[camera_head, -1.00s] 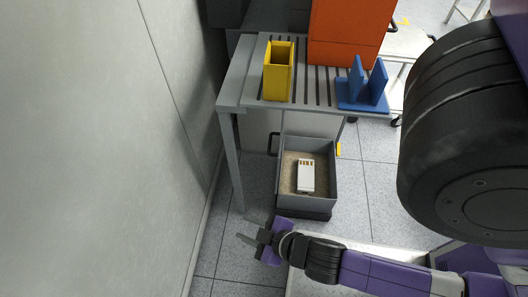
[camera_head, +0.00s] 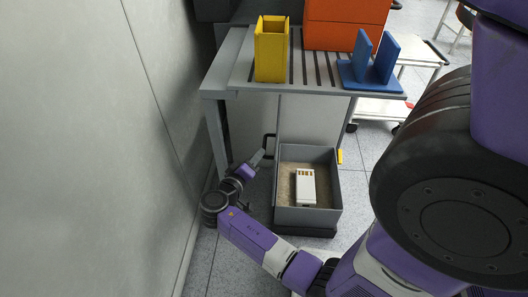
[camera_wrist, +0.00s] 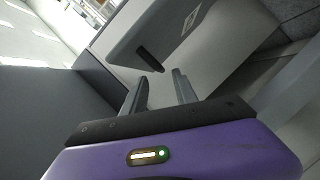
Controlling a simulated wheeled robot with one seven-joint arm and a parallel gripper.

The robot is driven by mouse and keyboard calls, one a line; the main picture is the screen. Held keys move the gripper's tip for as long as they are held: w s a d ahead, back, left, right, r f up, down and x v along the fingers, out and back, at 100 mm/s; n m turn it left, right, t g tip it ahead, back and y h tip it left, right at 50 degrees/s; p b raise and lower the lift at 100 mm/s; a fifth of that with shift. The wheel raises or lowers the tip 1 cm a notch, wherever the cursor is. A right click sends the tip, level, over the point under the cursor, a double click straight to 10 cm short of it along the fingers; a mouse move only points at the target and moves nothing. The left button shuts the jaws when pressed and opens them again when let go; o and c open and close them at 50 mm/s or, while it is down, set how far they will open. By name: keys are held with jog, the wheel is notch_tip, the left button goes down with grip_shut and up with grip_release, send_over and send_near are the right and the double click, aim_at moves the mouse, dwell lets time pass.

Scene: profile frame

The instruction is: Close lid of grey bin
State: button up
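The grey bin (camera_head: 308,218) stands open on the floor under the table's front edge. A white box-like item (camera_head: 305,188) lies inside on a tan bottom. A pale upright panel (camera_head: 310,122) rises behind the bin; it looks like the raised lid, but its upper part is hidden by the table. A black handle (camera_head: 268,146) shows at its left. My gripper (camera_head: 259,157) is left of the bin, near the handle; I cannot tell whether it touches.
A slatted grey table (camera_head: 222,80) stands above, with a yellow holder (camera_head: 271,52), an orange box (camera_head: 345,25) and a blue stand (camera_head: 370,72) on it. A grey wall (camera_head: 80,150) runs close on the left. Floor (camera_head: 355,185) is free right of the bin.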

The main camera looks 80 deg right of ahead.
aim_at(264, 146)
jog(key=b+x, duration=0.1)
jog(key=x, duration=0.6)
jog(key=shift+d+f, duration=0.1)
jog(key=shift+d, duration=0.05)
grip_shut()
dwell(1.2)
